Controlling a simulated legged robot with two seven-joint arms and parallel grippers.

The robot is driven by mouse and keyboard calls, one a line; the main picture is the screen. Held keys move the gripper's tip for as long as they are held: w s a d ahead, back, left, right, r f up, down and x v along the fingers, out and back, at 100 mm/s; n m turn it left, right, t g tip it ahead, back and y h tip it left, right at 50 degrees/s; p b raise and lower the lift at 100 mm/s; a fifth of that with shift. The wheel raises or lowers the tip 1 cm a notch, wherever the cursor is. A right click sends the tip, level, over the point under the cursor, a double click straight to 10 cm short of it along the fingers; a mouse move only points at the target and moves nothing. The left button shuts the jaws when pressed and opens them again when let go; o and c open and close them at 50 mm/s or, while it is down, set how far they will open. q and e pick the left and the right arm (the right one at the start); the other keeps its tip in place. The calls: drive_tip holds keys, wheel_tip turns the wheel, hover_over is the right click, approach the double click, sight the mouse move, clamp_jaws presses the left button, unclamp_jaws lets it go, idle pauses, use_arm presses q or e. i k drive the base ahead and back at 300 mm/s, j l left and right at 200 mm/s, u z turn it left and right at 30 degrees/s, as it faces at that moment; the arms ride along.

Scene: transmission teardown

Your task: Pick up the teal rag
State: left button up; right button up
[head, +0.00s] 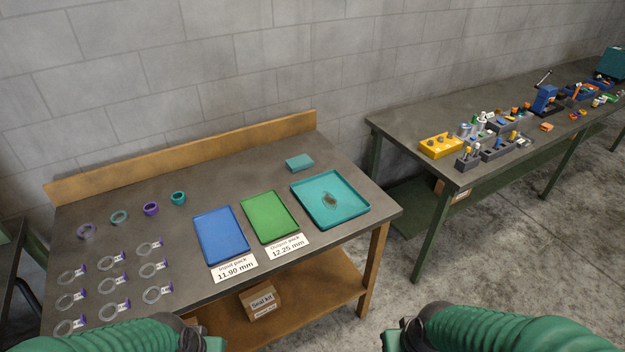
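A small teal folded block that looks like the rag (300,162) lies flat on the near workbench, close to its back right part. It sits just behind the teal tray (352,218), apart from it. Green arm parts of mine come in at the bottom left and bottom right. Only the edges of my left gripper (213,343) and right gripper (392,340) show at the bottom of the head view, well below and away from the rag. Their fingertips are out of frame, so I cannot see whether they are open or shut.
A blue tray (222,238) and green tray (269,217) lie left of the teal tray, with labels in front. Several rings (151,209) lie at the left. A second bench (400,126) with tools stands at the right. A seal kit box (261,301) sits on the lower shelf.

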sight(299, 163)
drive_tip(key=i+l+z, duration=0.1)
drive_tip(key=i+l, duration=0.25)
drive_tip(key=i+l+z, duration=0.15)
drive_tip(key=i, duration=0.4)
drive_tip(key=i+l+z, duration=0.1)
drive_tip(key=i+l, duration=0.25)
drive_tip(key=i, duration=0.15)
drive_tip(key=i+l+z, duration=0.1)
drive_tip(key=i, duration=0.4)
drive_tip(key=l, duration=0.1)
